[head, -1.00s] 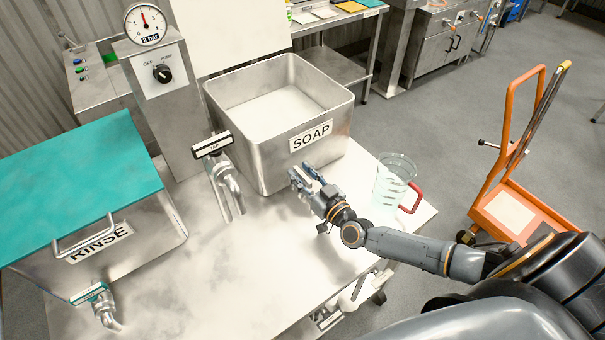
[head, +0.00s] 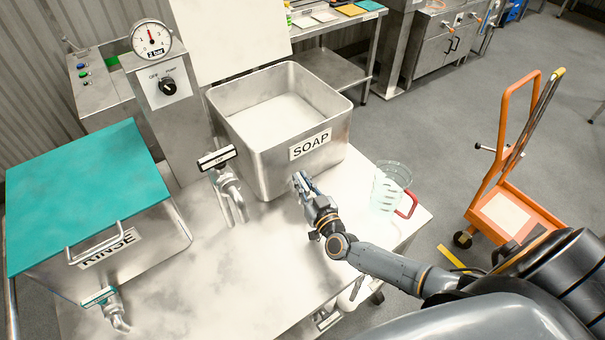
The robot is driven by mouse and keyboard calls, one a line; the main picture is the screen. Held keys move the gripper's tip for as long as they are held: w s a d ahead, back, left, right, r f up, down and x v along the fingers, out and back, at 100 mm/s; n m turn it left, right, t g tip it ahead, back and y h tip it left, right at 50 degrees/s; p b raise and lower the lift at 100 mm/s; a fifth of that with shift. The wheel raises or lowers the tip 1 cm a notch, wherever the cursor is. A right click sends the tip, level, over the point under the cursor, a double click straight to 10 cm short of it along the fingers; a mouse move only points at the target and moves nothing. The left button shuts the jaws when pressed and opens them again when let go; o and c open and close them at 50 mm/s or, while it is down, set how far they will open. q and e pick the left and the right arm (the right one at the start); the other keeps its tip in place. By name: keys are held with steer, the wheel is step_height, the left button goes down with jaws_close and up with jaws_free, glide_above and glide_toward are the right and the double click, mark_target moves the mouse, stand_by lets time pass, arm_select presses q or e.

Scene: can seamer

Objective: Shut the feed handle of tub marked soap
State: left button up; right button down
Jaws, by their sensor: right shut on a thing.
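The steel tub marked SOAP (head: 252,160) stands open on the steel table, with pale contents inside. Its label (head: 310,145) faces me. My right gripper (head: 299,182) is at the lower front wall of this tub, below the label. It is shut on what appears to be the feed handle, which the fingers and wrist hide; I cannot tell the handle's angle. My left gripper is not in view.
A clear jug (head: 388,188) with a red handle stands right of my gripper.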

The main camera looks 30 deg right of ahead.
steer(key=m+h+p, duration=0.1)
steer(key=h+p, duration=0.1)
steer(key=shift+a+r+m+g+h, duration=0.2)
steer(key=shift+m+g+h, duration=0.1)
steer(key=shift+m+h, duration=0.1)
steer(key=m+h+p, duration=0.1)
steer(key=m+h, duration=0.1)
steer(key=h, duration=0.1)
steer(key=shift+f+g, duration=0.2)
steer(key=shift+g, duration=0.2)
steer(key=m+g+h, duration=0.1)
steer(key=m+h, duration=0.1)
steer(key=shift+d+h, duration=0.1)
steer(key=shift+h, duration=0.3)
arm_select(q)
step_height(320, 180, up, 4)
arm_select(e)
steer(key=shift+m+g+h, duration=0.5)
steer(key=shift+h, duration=0.2)
steer(key=shift+d, duration=0.1)
steer(key=c, duration=1.4)
jaws_free()
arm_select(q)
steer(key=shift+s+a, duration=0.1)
